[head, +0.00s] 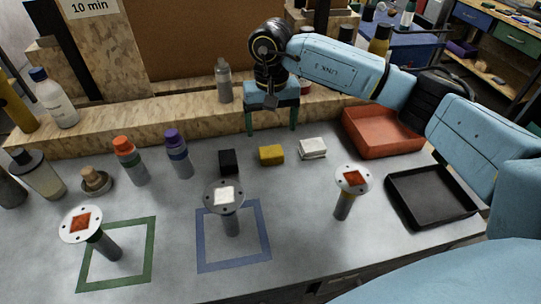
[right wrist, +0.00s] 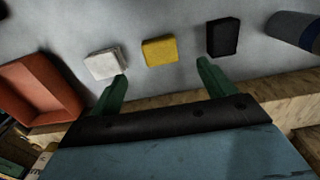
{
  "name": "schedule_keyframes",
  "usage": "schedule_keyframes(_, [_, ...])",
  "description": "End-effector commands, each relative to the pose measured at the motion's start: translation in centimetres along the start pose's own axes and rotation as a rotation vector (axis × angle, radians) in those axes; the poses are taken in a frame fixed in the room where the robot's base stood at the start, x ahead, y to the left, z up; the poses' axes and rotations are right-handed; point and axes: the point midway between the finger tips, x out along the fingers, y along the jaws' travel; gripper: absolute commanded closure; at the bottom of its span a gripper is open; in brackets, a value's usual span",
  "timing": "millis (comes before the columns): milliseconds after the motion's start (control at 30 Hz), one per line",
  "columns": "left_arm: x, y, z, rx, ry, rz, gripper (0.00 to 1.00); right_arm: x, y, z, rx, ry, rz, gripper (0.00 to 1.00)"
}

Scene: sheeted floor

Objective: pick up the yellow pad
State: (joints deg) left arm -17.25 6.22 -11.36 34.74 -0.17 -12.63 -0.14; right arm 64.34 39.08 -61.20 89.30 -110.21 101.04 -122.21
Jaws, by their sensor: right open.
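The yellow pad (head: 271,155) is a small block lying on the grey worktop, between a black pad (head: 228,161) on its left and a white pad (head: 312,148) on its right. My right gripper (head: 271,130) is open and empty, above and behind the yellow pad. In the right wrist view the yellow pad (right wrist: 160,51) lies beyond the gap between the green fingertips (right wrist: 161,70), apart from both. The white pad (right wrist: 104,64) is near one finger there, and the black pad (right wrist: 223,37) near the other. My left gripper is not in view.
Three discs on posts stand in front: left (head: 82,224), middle (head: 224,195) and right (head: 353,180). A red tray (head: 382,145) and black tray (head: 430,206) are at right. A wooden ledge (head: 180,117) with a grey bottle (head: 223,82) runs behind. Bottles stand at left.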

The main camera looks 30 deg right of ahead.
Motion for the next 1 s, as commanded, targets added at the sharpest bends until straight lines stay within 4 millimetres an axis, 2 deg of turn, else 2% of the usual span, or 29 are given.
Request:
schedule_keyframes(100, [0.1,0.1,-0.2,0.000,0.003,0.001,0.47,2.2,0.0,0.1,0.000,-0.003,0.000,0.18])
schedule_keyframes(433, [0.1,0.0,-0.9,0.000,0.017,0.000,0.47,4.5,0.0,-0.1,0.001,-0.002,-0.001,0.18])
schedule_keyframes(700, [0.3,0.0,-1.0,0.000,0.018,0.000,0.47,8.3,0.1,-0.5,0.000,-0.002,-0.002,0.18])
schedule_keyframes(967, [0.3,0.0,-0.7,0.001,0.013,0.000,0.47,8.8,0.1,-0.5,0.001,0.001,-0.003,0.18])
schedule_keyframes(1000, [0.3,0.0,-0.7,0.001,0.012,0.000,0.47,8.8,0.1,-0.5,0.001,0.001,-0.003,0.23])
